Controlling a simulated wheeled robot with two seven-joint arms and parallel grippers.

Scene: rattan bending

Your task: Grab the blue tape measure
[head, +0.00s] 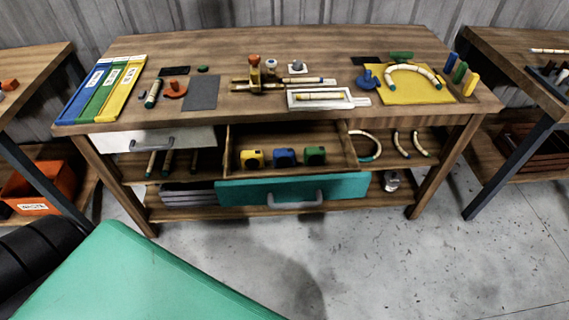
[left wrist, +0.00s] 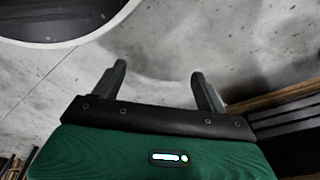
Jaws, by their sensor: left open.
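The blue tape measure (head: 285,157) sits in the open wooden drawer (head: 335,167) of the workbench, in the head view. A yellow tape measure (head: 252,158) is to its left and a green tape measure (head: 315,155) to its right. My left gripper (left wrist: 157,82) shows in the left wrist view, with its two fingers apart and nothing between them. It is over the grey floor, away from the drawer. The tape measures do not show in the left wrist view. My right gripper is not in view.
The drawer's teal front (head: 245,190) with a grey handle sticks out from the workbench (head: 330,52). The bench top holds several rattan pieces, fixtures and coloured trays. Side tables stand left and right, with an orange bin (head: 38,190) at left. The floor (head: 370,260) in front is clear.

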